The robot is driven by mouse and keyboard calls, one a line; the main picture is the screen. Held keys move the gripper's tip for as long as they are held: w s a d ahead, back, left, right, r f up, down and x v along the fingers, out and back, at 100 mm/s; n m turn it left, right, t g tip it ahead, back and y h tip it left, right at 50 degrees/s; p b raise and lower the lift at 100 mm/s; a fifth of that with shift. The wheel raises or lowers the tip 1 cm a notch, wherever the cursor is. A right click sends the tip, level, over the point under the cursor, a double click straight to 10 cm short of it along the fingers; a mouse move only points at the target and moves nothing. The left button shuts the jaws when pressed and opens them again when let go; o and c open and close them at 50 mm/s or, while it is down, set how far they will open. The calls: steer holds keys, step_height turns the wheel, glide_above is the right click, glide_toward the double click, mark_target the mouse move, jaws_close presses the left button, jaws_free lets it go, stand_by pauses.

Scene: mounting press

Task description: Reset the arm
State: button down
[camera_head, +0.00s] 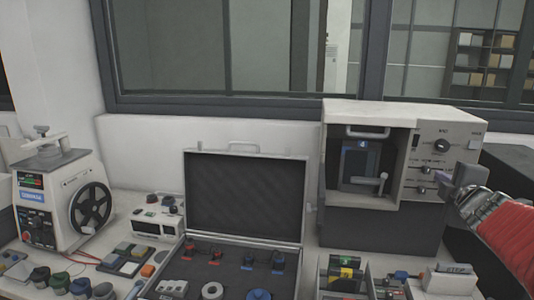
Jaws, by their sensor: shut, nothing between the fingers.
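My gripper (463,183) is at the right, at the end of my red-sleeved arm. It is shut and holds nothing. It is in front of the right side of the mounting press (360,112), a light box with a control panel (442,150) of knobs and levers. The gripper overlaps the panel's lower right part; I cannot tell whether it touches it.
An open case (245,197) with small parts stands in the middle of the bench. A machine with a black handwheel (90,208) is at the left, a small white device (158,215) beside it. Trays with coloured parts (345,271) sit in front of the press.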

steer(key=s+d+f+m+g+h, duration=0.25)
steer(key=s+f+m+g, duration=0.35)
steer(key=s+f+m, duration=0.35)
steer(key=s+a+f+m+g+y, duration=0.2)
steer(key=s+a+f, duration=0.15)
steer(key=a, duration=0.45)
steer(key=s+a+f+m+g+y, duration=0.1)
steer(key=s+a+f+m+y, duration=0.15)
steer(key=s+a, duration=0.35)
steer(key=s+a+f+m+g+y, duration=0.1)
steer(key=s+a+f+g, duration=0.2)
steer(key=a, duration=0.6)
steer(key=s+a+n+t+y, duration=0.1)
steer(key=s+a+t+y, duration=0.1)
steer(key=a, duration=0.8)
steer(key=shift+s+n, duration=0.4)
steer(key=shift+s, duration=0.45)
